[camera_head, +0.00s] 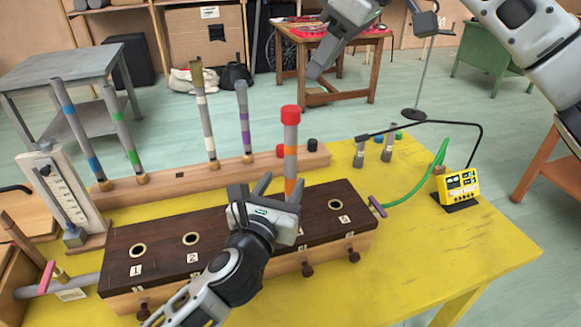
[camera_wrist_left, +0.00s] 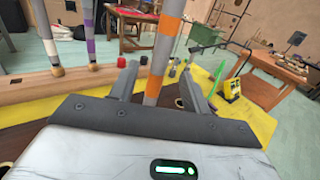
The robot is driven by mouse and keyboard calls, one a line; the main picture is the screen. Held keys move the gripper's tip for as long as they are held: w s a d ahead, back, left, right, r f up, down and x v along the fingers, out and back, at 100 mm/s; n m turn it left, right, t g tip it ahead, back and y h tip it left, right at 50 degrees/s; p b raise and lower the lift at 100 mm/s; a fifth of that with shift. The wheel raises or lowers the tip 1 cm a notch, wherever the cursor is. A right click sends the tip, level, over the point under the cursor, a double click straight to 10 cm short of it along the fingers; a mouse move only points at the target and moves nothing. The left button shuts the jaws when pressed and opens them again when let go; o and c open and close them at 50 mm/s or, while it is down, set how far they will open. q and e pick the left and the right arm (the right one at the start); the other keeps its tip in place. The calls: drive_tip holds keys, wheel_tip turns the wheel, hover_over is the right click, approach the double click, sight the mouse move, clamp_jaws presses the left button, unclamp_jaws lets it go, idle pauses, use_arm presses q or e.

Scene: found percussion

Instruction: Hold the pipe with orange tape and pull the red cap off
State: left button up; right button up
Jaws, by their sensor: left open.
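The grey pipe with orange tape (camera_head: 291,142) stands upright at the dark wooden box (camera_head: 160,228), with the red cap (camera_head: 290,115) on its top end. Its foot is hidden behind my left gripper. My left gripper (camera_head: 262,186) is open at the pipe's lower part. In the left wrist view the pipe (camera_wrist_left: 158,62) rises between the two spread fingers, with a gap on each side. The cap is out of that view. My right gripper (camera_head: 320,65) is above and beyond the cap, apart from it; its jaw opening is unclear.
Several taped pipes, including a purple-banded one (camera_head: 243,120), stand in a wooden rack (camera_head: 195,177) behind the box. A yellow device (camera_head: 458,187), a green tube (camera_head: 418,187) and a black bent rod (camera_head: 440,122) are at right. The yellow table's (camera_head: 450,245) front right is clear.

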sight(289, 172)
use_arm(q)
drive_tip(key=shift+x, duration=2.8)
clamp_jaws()
